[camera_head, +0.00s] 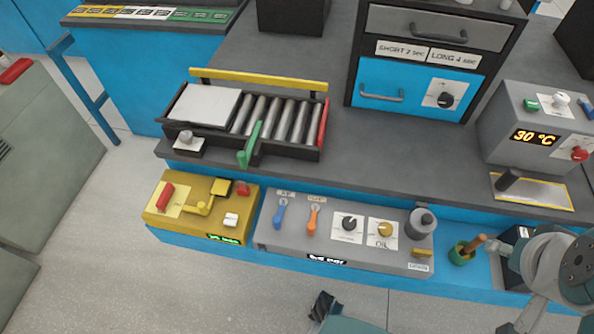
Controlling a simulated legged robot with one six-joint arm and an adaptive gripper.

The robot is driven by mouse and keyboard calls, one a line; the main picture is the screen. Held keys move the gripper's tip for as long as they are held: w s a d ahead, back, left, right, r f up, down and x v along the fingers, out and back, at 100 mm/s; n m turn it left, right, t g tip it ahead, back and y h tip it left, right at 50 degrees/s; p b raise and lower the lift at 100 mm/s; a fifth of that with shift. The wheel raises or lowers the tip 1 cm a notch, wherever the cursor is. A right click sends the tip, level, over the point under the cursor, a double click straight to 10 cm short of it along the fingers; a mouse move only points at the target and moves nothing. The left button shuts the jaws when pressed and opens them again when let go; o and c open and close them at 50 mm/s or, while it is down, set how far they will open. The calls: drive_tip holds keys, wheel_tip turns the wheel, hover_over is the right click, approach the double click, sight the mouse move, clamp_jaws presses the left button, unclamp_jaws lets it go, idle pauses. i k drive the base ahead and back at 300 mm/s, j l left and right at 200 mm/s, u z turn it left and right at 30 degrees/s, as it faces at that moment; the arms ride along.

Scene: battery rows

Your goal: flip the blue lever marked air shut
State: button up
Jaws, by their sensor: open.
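The blue lever (280,214) is on the left of the grey control box on the low front shelf. It hangs roughly straight down below its pivot. A small label (285,194) is above it, too small to read surely. An orange lever (313,217) of similar shape stands close to its right, in much the same position. The dark end of my gripper (322,305) appears at the bottom edge, partly cut off. It is below the grey box in the picture, apart from the levers, and seems empty. The gap between its fingers is hard to make out.
The grey box (335,250) also bears two knobs. A yellow box (215,187) with a red handle is at its left. Above is the dark counter (400,150); the light floor (170,280) is clear.

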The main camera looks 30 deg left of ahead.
sight(277, 220)
drive_tip(key=j+u, duration=0.1)
drive_tip(key=u, duration=0.3)
drive_tip(key=j+u, duration=0.1)
drive_tip(key=u, duration=0.35)
drive_tip(key=j+u, duration=0.15)
drive_tip(key=u, duration=0.25)
drive_tip(key=j+u, duration=0.1)
drive_tip(key=u, duration=0.3)
